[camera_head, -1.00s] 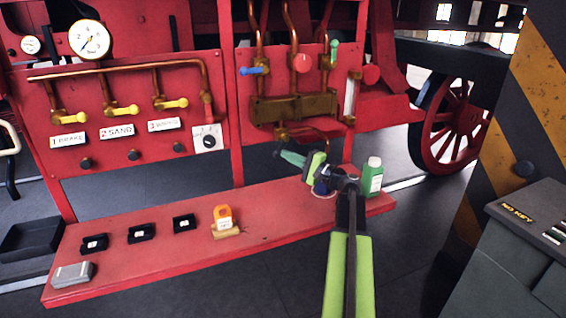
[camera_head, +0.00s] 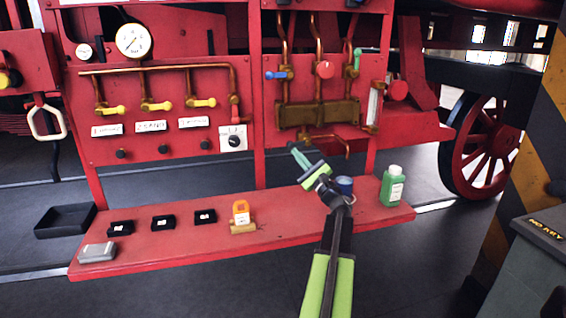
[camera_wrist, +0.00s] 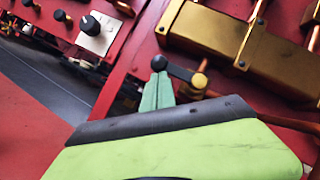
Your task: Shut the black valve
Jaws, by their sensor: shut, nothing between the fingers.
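The black valve shows in the wrist view as a short black lever (camera_wrist: 179,70). Its brass hub is at the right and its rounded black end at the left, just beyond my fingertips. My gripper (camera_wrist: 159,78) has its teal fingers together with nothing between them. The fingertips appear close to the lever's round end; I cannot tell whether they touch. In the head view my gripper (camera_head: 296,151) is below the brass block, left of the lower copper pipe. The black lever is hard to make out there.
The brass block (camera_head: 318,113) and copper pipes are on the red panel above my gripper. A black dial knob (camera_head: 234,141) is to the left. A green bottle (camera_head: 392,186) and a blue can (camera_head: 344,185) stand on the red shelf (camera_head: 280,219) below.

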